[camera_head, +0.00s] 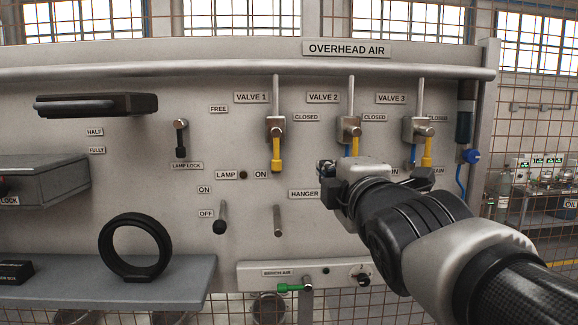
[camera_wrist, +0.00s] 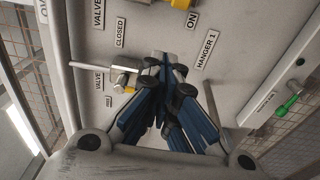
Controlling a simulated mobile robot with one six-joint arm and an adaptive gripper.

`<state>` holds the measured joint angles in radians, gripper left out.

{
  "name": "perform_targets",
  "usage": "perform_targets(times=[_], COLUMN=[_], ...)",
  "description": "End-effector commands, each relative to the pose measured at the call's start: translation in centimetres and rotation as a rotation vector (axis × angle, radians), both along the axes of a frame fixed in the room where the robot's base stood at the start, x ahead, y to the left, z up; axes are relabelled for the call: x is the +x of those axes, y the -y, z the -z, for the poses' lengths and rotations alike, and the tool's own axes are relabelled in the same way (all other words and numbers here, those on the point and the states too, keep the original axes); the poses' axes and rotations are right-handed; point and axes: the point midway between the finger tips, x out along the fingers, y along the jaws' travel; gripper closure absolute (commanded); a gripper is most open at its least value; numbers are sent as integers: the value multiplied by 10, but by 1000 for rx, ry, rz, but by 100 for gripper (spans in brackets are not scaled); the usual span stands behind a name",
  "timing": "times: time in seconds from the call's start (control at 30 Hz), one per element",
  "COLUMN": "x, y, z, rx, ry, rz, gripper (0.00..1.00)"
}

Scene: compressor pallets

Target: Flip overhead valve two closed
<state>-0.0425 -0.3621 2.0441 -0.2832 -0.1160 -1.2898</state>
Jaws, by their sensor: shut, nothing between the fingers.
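Valve two (camera_head: 349,128) is a metal valve on the grey panel, under the VALVE 2 label (camera_head: 322,97) and left of a CLOSED label (camera_head: 374,118). Its yellow lever (camera_head: 355,147) hangs down; my wrist hides its lower end. My gripper is in front of the panel just below valve two, partly hidden behind my own wrist in the head view. In the wrist view my gripper (camera_wrist: 163,62) is shut and empty, its dark blue fingers together. Valve two (camera_wrist: 123,79) shows there just left of the fingertips; I cannot tell whether they touch.
Valve one (camera_head: 276,128) and valve three (camera_head: 414,128) flank valve two, each with its yellow lever down. The HANGER label (camera_head: 303,194) and a peg-like lever (camera_head: 278,220) are below left. A shelf (camera_head: 170,285) with a black ring (camera_head: 135,248) juts out at the lower left.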

Motion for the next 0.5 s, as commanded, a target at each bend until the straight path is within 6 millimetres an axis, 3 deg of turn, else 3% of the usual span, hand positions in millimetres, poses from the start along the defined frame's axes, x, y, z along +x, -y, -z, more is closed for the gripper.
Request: perform_targets(times=[0.43,0.5], x=[94,87], y=[-7,5], z=[0,-5], rx=[1,-2], ry=[-4,0], rz=[0,7], gripper=[100,100])
